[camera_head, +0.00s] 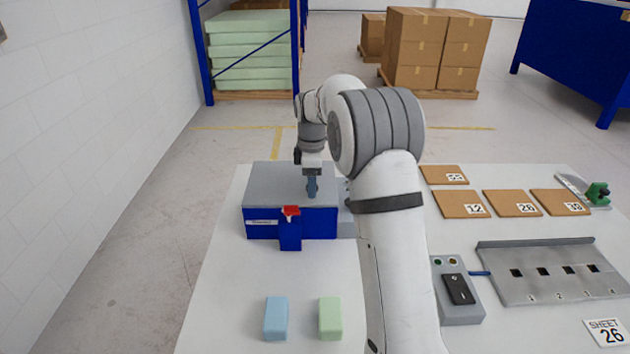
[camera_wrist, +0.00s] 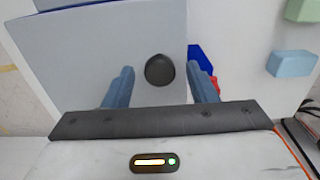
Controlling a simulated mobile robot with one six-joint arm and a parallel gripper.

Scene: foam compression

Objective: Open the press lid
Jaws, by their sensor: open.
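The press (camera_head: 262,224) is a blue box with a flat grey lid (camera_head: 262,182) that lies flat on top. A red part (camera_head: 290,211) sits on a blue block at its front. In the wrist view a round dark knob (camera_wrist: 160,70) stands on the grey lid (camera_wrist: 95,50). My gripper (camera_wrist: 161,80) is open, with one blue finger on either side of the knob and a gap to each. In the head view my gripper (camera_head: 312,190) is over the lid's right part, and the knob cannot be made out there.
A blue foam block (camera_head: 276,318) and a green one (camera_head: 330,318) lie at the table's front. Right of my arm are a switch box (camera_head: 458,292), a slotted grey tray (camera_head: 550,272) and several numbered brown boards (camera_head: 512,204). The table left of the press is clear.

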